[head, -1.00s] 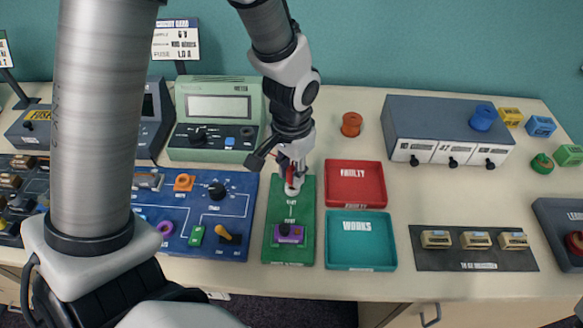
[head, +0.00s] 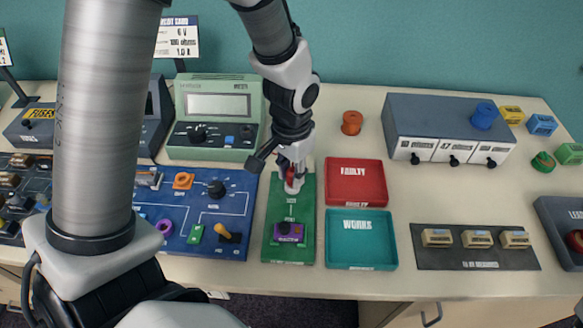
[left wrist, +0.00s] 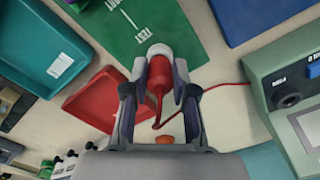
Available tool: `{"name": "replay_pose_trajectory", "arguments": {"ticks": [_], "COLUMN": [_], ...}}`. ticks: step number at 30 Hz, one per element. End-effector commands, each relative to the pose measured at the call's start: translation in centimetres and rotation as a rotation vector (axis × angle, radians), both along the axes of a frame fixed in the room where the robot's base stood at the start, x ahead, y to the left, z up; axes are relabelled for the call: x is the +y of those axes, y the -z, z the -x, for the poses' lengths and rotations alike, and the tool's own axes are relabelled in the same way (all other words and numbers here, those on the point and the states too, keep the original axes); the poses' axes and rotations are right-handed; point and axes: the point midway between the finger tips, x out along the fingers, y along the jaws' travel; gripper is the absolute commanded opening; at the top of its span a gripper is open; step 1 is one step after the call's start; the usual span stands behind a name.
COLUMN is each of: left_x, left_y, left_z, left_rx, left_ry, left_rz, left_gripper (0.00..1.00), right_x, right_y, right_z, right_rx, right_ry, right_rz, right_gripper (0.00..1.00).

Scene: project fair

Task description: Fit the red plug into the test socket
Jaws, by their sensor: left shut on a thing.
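The red plug (left wrist: 159,76) is between the fingers of my left gripper (left wrist: 160,84), which is shut on it. Its red lead curls back from it in the left wrist view. The plug's front end is at the white round test socket (left wrist: 160,50) on the green test board (left wrist: 125,25). The plug hides part of the socket, and I cannot tell how deep it sits. In the head view, the left gripper (head: 293,165) points down at the far end of the green board (head: 290,220), with a bit of red plug (head: 291,174) showing. My right gripper is not in view.
A red tray (head: 355,181) and a teal tray (head: 362,263) lie right of the green board. A blue panel (head: 215,185) is left of it, and a green meter (head: 217,115) stands behind. An orange spool (head: 352,123) sits behind the red tray. The table beyond is partly clear.

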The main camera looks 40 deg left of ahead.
Motion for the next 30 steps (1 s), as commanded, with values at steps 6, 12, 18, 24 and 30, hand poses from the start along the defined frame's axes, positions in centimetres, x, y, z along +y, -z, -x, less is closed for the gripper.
{"name": "replay_pose_trajectory", "arguments": {"ticks": [6,12,18,24,30], "left_x": [0.00,0.00,0.00,0.00,0.00], "left_y": [0.31,0.55,0.72,0.70,0.70], "left_z": [0.01,0.01,0.01,0.01,0.01], "left_rx": [0.000,0.000,0.000,0.000,0.000], "left_ry": [0.000,0.000,0.000,0.000,0.000], "left_rz": [0.000,0.000,0.000,0.000,0.000], "left_gripper": [0.00,0.00,0.34,0.56,0.81], "right_x": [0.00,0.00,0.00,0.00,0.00], "right_y": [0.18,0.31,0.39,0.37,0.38], "right_z": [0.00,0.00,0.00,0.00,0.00], "right_rx": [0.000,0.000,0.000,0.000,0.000], "right_ry": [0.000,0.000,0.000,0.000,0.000], "right_rz": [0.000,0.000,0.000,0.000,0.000], "right_gripper": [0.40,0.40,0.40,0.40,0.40]}}
